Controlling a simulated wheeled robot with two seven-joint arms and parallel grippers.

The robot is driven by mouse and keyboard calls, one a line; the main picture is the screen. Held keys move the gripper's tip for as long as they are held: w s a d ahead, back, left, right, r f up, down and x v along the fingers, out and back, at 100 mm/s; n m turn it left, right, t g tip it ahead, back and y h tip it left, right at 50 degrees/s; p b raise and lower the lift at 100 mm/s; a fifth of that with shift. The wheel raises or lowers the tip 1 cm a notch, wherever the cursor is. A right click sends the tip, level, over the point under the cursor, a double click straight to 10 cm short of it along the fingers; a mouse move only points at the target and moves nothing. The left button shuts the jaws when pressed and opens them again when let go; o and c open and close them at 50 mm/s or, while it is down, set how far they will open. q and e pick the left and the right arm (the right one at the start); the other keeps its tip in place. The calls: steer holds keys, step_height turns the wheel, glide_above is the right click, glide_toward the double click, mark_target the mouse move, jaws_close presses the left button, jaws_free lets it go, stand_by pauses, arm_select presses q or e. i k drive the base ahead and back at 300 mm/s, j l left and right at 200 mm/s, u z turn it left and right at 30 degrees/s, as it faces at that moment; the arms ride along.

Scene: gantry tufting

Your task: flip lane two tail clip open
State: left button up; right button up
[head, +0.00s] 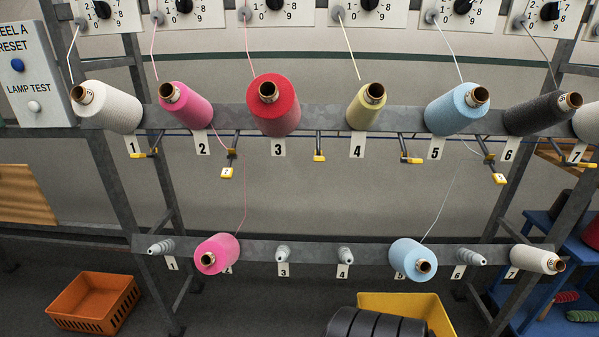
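The lane two pink cone (186,105) sits on the upper beam above the "2" plate (202,143). The lane two tail clip (227,173), a small yellow piece with a pale mark, hangs from a dark stem right of that plate. A pink thread (243,190) runs from the upper pink cone past the clip to a lower pink cone (217,253). The clip hangs lower than those of lanes one and three; whether it is open or shut is too small to tell. Neither of my grippers is in view.
Other yellow clips hang along the upper beam, including lane one (145,154), lane three (319,157) and lane five (498,178). A lower beam (315,252) carries pegs and cones. An orange crate (94,303) stands lower left, a yellow bin (432,308) at the bottom.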

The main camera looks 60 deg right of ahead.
mark_target(226, 173)
steer(key=z, duration=1.5)
